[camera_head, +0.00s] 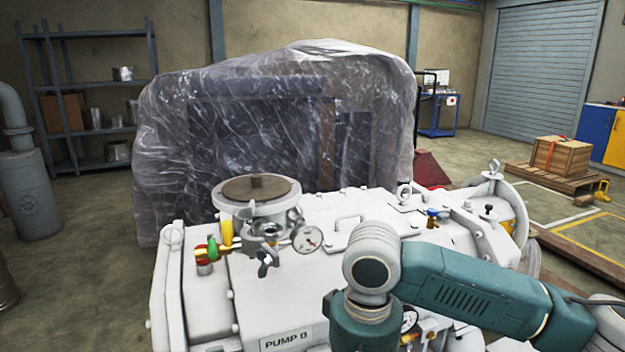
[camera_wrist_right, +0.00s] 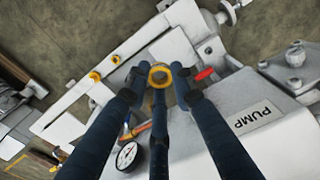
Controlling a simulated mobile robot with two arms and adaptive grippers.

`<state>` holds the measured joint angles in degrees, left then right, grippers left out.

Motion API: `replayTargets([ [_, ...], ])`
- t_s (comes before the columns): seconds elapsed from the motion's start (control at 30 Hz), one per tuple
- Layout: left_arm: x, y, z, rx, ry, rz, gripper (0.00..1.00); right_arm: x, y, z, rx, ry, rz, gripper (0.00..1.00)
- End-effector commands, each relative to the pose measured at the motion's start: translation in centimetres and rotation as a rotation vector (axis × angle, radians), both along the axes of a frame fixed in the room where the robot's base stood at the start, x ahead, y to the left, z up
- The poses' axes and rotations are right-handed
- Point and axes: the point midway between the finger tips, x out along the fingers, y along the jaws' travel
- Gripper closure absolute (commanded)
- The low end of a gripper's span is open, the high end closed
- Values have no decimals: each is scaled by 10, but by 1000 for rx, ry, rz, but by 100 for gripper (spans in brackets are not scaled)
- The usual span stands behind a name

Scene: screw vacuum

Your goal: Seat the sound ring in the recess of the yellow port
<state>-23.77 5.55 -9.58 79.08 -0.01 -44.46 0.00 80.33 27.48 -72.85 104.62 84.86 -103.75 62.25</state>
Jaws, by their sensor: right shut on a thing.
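My right gripper (camera_wrist_right: 159,80) has its dark fingers closed together around a small round ring (camera_wrist_right: 160,70) with a yellow-orange rim and a grey middle. I take this to be the sound ring; its condition is too small to tell. The ring is in front of the white pump housing (camera_wrist_right: 230,97); the gap between them cannot be judged. I cannot make out the yellow port or its recess, which may be behind the fingers. In the head view my right arm covers the front of the pump (camera_head: 290,290), and the gripper is out of sight. My left gripper is not in view.
A pressure gauge (camera_wrist_right: 129,156) is close beside the left finger, and a red handle (camera_wrist_right: 204,74) is right of the fingertips.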

Motion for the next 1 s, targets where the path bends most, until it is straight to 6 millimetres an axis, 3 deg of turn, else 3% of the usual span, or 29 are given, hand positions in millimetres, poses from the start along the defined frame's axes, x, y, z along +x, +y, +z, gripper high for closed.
replayTargets([
  [0.2,0,0,0,0,0,0,60,-4,1,13,-10,1,-196,93],
  [0.53,-1,0,-1,1,3,0,60,-2,3,19,-5,-18,-188,93],
  [0.73,18,-4,18,-5,-19,5,60,10,10,43,19,-132,77,93],
  [1.0,37,-5,53,-5,-39,8,60,28,25,99,-23,-383,622,93],
])
